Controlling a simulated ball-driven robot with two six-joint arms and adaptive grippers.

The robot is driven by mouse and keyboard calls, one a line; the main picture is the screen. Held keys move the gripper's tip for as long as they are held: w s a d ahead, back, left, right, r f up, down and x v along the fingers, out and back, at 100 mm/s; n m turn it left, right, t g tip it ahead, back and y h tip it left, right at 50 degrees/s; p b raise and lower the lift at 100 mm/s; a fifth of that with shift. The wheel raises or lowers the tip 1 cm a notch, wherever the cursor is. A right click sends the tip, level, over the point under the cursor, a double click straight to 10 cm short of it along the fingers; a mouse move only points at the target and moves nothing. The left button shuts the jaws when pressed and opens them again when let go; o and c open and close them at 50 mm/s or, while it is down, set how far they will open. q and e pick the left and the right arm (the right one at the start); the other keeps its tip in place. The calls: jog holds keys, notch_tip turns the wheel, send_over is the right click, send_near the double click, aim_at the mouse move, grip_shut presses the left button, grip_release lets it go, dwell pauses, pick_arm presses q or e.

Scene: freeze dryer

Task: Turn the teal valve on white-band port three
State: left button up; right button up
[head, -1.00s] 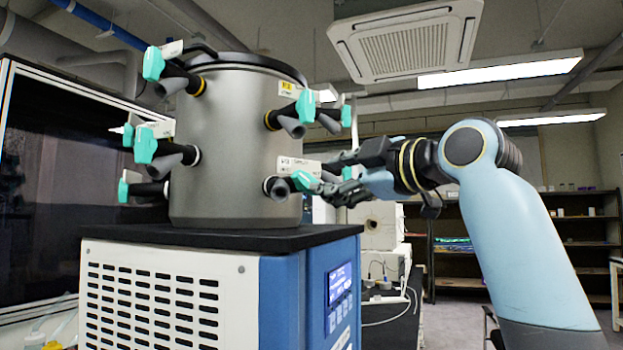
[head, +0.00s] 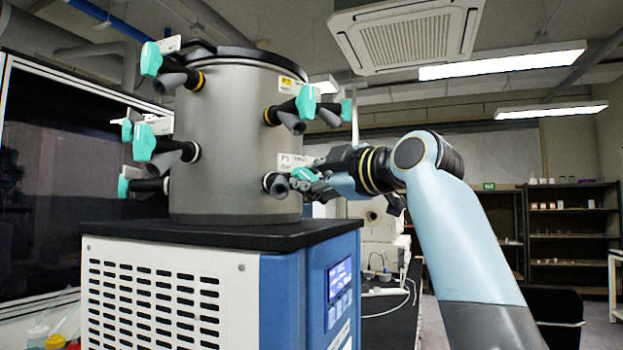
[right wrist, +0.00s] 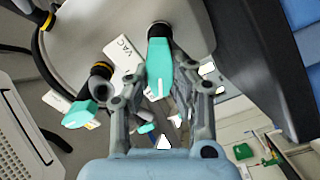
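The teal valve (head: 304,174) sits on the lower right port of the grey drum, which has a pale band and a white tag (head: 292,161) that seems to read P3. My right gripper (head: 318,186) is at this valve, coming in from the right. In the right wrist view the teal valve (right wrist: 160,66) lies between the fingertips of my right gripper (right wrist: 160,70), one finger on each side. Whether both fingers press on it I cannot tell. My left gripper is out of view.
Another teal valve (head: 306,103) sits on a yellow-band port above, near my right arm. Several more valved ports line the drum's left side. The drum (head: 225,130) stands on a black-topped white and blue cabinet (head: 165,290). Open room lies at the right.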

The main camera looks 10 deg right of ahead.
grip_shut()
jog(key=m+p, duration=0.3)
jog(key=m, duration=0.2)
jog(key=shift+r+m+p, duration=0.15)
jog(key=shift+m+p, duration=0.15)
jog(key=shift+p, duration=0.05)
jog(key=m+p, duration=0.4)
jog(key=m, duration=0.2)
jog(key=shift+d, duration=0.1)
dwell(0.4)
jog(key=o, duration=0.8)
grip_release()
jog(key=v, duration=1.2)
